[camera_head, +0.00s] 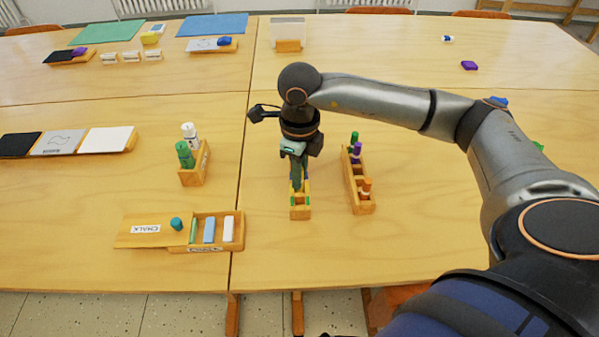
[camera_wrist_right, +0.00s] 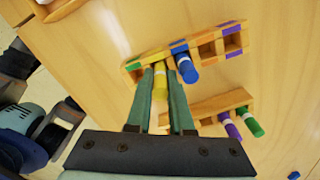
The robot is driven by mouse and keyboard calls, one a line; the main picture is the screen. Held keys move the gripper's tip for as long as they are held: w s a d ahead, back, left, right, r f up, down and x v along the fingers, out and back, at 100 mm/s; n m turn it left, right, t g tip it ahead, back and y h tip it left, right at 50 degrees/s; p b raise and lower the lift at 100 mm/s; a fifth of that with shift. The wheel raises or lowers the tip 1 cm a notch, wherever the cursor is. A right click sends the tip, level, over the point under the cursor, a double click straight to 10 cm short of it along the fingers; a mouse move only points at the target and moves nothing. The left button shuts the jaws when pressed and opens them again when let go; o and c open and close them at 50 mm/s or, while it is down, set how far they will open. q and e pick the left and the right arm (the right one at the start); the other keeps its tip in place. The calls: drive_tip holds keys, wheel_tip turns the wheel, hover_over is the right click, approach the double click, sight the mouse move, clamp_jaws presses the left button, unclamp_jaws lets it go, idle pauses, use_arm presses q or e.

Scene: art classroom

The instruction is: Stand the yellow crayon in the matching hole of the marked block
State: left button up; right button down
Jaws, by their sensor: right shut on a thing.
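My right gripper (camera_head: 298,182) points down over the marked wooden block (camera_head: 300,213). In the right wrist view its green fingers (camera_wrist_right: 166,88) are closed around the yellow crayon (camera_wrist_right: 160,78). The crayon's lower end is at the marked block (camera_wrist_right: 220,47), near its left part; I cannot tell how far it is inside a hole. A blue crayon (camera_wrist_right: 184,64) stands in the block right beside it. The block's other visible holes, with orange and purple marks, are empty. My left gripper is not in view.
A holder (camera_head: 195,170) with green and white-topped items stands left. A chalk box (camera_head: 225,232) lies front left. The table to the far right is mostly clear.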

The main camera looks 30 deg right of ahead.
drive_tip(key=shift+f+b, duration=0.35)
idle(0.6)
drive_tip(key=c, duration=0.7)
unclamp_jaws()
drive_tip(key=shift+o, duration=1.1)
drive_tip(key=shift+r, duration=0.15)
drive_tip(key=shift+r+p, duration=2.15)
drive_tip(key=shift+r, duration=0.8)
